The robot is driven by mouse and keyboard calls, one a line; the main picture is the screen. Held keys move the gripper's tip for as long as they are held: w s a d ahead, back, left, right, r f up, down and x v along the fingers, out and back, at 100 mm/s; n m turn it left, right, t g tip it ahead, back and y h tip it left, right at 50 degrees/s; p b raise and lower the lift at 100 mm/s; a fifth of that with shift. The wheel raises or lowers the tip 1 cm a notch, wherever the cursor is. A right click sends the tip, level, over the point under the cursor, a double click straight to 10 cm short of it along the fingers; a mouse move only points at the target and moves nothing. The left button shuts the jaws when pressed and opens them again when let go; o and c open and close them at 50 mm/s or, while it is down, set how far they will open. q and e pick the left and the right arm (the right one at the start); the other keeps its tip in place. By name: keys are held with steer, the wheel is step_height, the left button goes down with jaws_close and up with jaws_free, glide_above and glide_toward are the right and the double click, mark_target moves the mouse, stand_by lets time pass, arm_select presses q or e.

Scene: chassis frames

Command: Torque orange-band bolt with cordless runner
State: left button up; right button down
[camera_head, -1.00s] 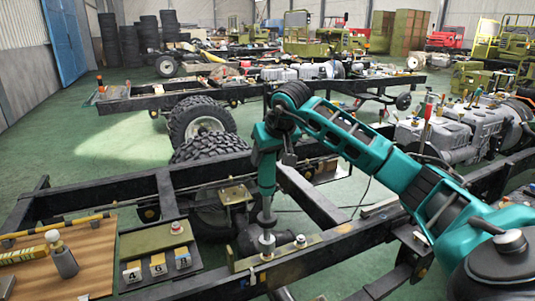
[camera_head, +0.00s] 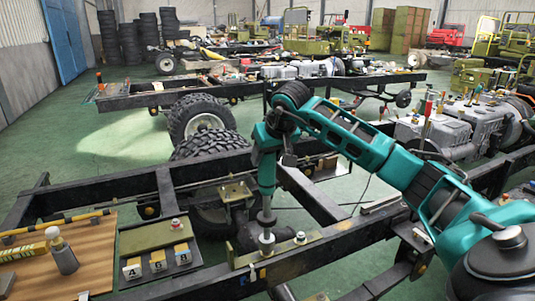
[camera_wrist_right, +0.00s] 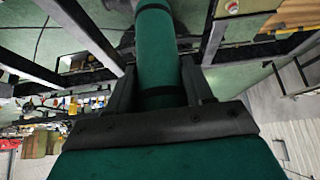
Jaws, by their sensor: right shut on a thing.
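My right gripper (camera_head: 268,143) reaches in from the right and points down over the near chassis rail. In the right wrist view its dark fingers are shut on a green cylindrical body (camera_wrist_right: 158,60), which looks like the cordless runner. In the head view the runner (camera_head: 266,175) stands upright, with a grey socket end (camera_head: 266,218) down at a bolt head (camera_head: 267,238) on a tan plate. I cannot tell whether the socket is seated. A second bolt (camera_head: 300,238) stands to its right on the plate. No orange band is clear on either. My left gripper is out of view.
A wooden board (camera_head: 90,245) holds a grey bottle (camera_head: 64,257). Black frame rails (camera_head: 120,190) and a large tyre (camera_head: 200,118) stand behind.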

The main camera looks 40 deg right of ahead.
stand_by(0.4)
steer(key=shift+f, duration=0.4)
stand_by(0.8)
steer(key=shift+f+b, duration=0.5)
steer(key=shift+f, duration=0.1)
stand_by(0.7)
steer(key=shift+f, duration=0.2)
stand_by(0.3)
steer(key=shift+s+a, duration=0.1)
steer(key=shift+f, duration=0.15)
stand_by(0.6)
steer(key=shift+p, duration=0.4)
stand_by(0.8)
